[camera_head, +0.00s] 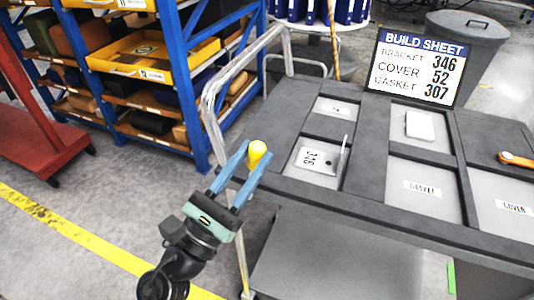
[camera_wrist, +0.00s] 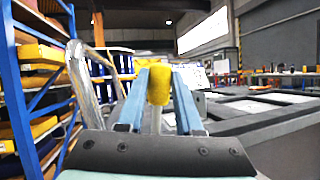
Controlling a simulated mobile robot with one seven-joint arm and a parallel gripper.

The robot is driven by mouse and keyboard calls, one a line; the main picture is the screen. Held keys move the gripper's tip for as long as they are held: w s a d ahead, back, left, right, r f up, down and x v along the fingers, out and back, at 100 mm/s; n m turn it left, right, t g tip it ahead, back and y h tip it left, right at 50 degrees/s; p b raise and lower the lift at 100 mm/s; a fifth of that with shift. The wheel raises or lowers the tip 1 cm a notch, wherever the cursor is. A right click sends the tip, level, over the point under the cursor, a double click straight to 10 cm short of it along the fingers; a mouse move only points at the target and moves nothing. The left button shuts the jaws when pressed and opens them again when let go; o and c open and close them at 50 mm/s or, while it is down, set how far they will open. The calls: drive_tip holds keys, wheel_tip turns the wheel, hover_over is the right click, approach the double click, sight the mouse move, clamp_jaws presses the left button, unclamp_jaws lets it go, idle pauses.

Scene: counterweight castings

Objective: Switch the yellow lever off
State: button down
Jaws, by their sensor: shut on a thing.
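The yellow lever knob (camera_head: 258,150) sits between the two blue fingers of my gripper (camera_head: 246,162) in the head view, beside the left edge of the grey workbench. My gripper is shut on it. In the wrist view the yellow knob (camera_wrist: 159,86) stands upright between the fingertips (camera_wrist: 157,92), on a pale stem that runs down toward the gripper's body. The lever's base and pivot are hidden.
The grey bench (camera_head: 371,150) has recessed compartments with labels and parts. A build sheet sign (camera_head: 417,68) stands at its back. A metal rail (camera_head: 211,122) rises close behind my gripper.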

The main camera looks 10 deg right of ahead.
drive_tip(key=shift+w+a+r+n+t+y+p, duration=0.1)
drive_tip(key=shift+w+a+n+t+y+p, duration=0.3)
drive_tip(key=shift+n, duration=0.4)
drive_tip(key=shift+w+a+n+t+y+p, duration=0.2)
drive_tip(key=shift+a+n+t, duration=0.3)
drive_tip(key=shift+n, duration=0.3)
drive_tip(key=shift+a, duration=0.1)
drive_tip(key=c, duration=0.6)
unclamp_jaws()
drive_tip(key=v, duration=1.3)
drive_tip(key=shift+b, duration=0.4)
